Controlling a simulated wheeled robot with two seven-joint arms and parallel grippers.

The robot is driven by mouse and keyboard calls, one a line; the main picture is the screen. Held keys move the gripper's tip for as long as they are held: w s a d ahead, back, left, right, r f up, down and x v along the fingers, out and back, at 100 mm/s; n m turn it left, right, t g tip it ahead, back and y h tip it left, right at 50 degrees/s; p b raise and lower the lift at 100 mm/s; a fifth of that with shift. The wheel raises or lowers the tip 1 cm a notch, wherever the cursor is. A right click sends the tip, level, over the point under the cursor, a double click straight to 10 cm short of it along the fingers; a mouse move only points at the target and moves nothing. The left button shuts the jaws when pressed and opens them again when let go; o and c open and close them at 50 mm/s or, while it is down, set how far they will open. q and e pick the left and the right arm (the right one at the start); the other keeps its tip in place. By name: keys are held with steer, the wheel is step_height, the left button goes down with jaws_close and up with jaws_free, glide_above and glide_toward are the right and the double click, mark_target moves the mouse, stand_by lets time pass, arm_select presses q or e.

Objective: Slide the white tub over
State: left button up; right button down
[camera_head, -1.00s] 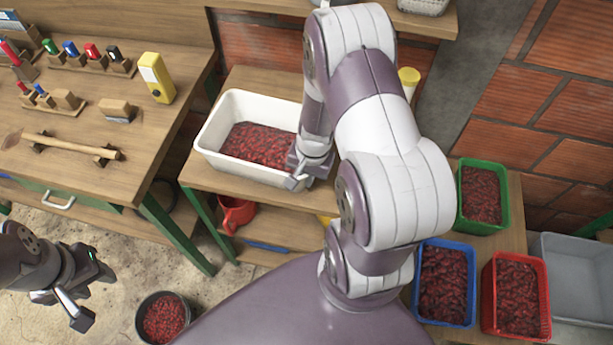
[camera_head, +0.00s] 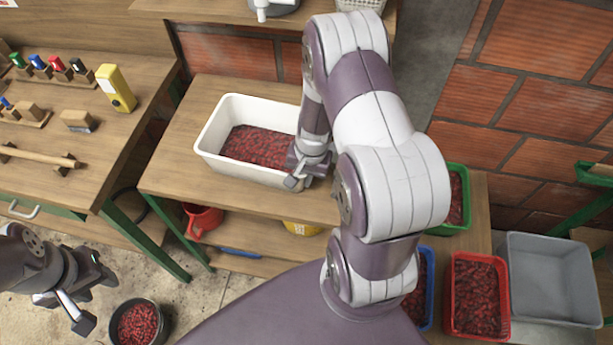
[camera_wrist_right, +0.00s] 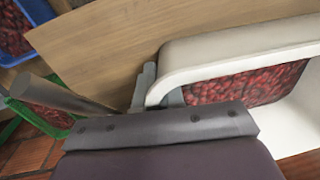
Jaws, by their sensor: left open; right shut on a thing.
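The white tub (camera_head: 213,146) is a rectangular container with red cherries in it. It stands upright on the wooden table (camera_head: 163,178) in the head view. My right gripper (camera_head: 297,180) is shut on the tub's rim at its near right corner. In the right wrist view the white tub's rim (camera_wrist_right: 235,62) runs between the fingers of my right gripper (camera_wrist_right: 158,92). My right forearm hides the tub's right end in the head view. My left gripper (camera_head: 92,302) is open and empty, low at the left over the floor.
Free tabletop lies left of the tub. A workbench (camera_head: 110,150) with markers and a yellow device (camera_head: 117,88) stands further left. Below are a red jug (camera_head: 202,219) and a dark bucket (camera_head: 138,323) of cherries. Red (camera_head: 504,320), blue and green crates and a grey bin (camera_head: 550,275) are at right.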

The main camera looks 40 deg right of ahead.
steer(key=shift+s+d, duration=0.25)
steer(key=shift+d, duration=0.2)
steer(key=c, duration=1.2)
jaws_free()
steer(key=shift+r, duration=0.1)
steer(key=r, duration=0.8)
steer(key=s+r+p, duration=0.1)
steer(key=r, duration=0.3)
steer(key=shift+d+r, duration=0.25)
steer(key=shift+d, duration=0.15)
steer(key=s+a+r+n, duration=0.1)
steer(key=a+n, duration=0.2)
steer(key=s+a+r+n, duration=0.2)
steer(key=a+n, duration=0.2)
steer(key=s+a+r+n, duration=0.1)
steer(key=a+n, duration=0.2)
steer(key=shift+s+a+r+h, duration=0.2)
steer(key=shift+s+a+h, duration=0.1)
steer(key=shift+a+h, duration=0.1)
